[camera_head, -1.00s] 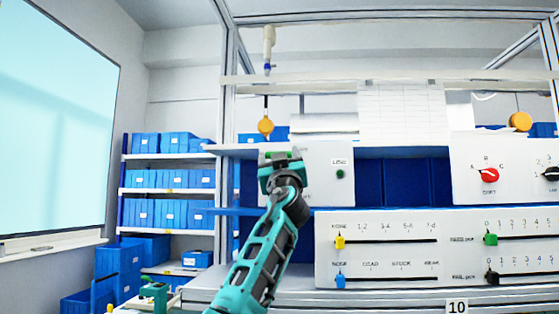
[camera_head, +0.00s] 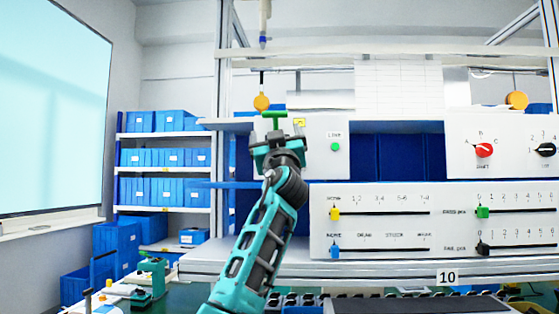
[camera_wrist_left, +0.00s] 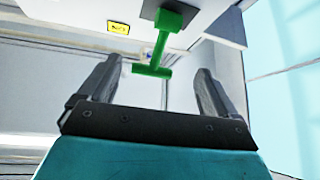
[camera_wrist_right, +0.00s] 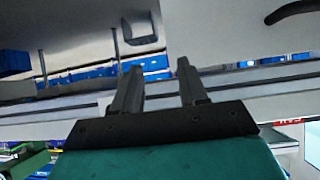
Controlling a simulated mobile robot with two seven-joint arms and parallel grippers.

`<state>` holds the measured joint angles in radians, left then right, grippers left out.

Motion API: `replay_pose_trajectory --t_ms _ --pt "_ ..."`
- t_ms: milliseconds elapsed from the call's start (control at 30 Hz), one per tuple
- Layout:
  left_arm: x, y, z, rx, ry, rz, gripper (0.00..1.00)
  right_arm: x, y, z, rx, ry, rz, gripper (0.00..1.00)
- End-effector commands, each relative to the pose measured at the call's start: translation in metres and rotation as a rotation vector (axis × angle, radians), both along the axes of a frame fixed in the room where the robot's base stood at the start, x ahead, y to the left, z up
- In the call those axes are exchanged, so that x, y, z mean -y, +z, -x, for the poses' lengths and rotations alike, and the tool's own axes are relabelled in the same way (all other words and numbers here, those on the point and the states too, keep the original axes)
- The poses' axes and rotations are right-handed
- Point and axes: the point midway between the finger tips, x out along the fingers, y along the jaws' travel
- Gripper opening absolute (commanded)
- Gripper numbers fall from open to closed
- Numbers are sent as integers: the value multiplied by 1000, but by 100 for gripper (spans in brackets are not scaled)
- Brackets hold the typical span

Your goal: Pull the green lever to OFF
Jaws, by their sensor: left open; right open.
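The green lever (camera_head: 274,114) is T-shaped, with a crossbar on a stem, at the left end of the upper white panel. In the head view its crossbar stands just above my left gripper (camera_head: 277,138). In the left wrist view the lever (camera_wrist_left: 160,48) comes from a dark mount, and its crossbar lies in the gap between the open fingers of my left gripper (camera_wrist_left: 157,68), apparently touching neither. My right gripper (camera_wrist_right: 157,68) is open and empty in the right wrist view. I do not see it in the head view. An OFF mark is not readable.
A bright green LINE lamp (camera_head: 335,147) and a yellow label (camera_head: 300,122) sit beside the lever. A red knob (camera_head: 484,150) and black knob (camera_head: 546,150) are at the right. A slider panel (camera_head: 385,240) stands below. Blue bins (camera_head: 165,157) fill shelves at the left.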

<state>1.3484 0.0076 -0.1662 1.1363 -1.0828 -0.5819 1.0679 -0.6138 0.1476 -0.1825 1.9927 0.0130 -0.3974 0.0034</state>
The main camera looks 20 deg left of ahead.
Motion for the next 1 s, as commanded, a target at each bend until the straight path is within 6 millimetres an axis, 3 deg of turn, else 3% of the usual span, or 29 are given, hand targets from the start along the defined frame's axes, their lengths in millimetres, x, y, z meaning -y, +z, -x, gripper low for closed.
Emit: replay_pose_trajectory --t_ms 500,1000 --pt "32 -50 60 -1 -2 2 92 -11 -2 -7 12 16 -19 43" --pt "36 -56 70 -1 0 0 92 -13 -2 -8 12 21 -23 43"
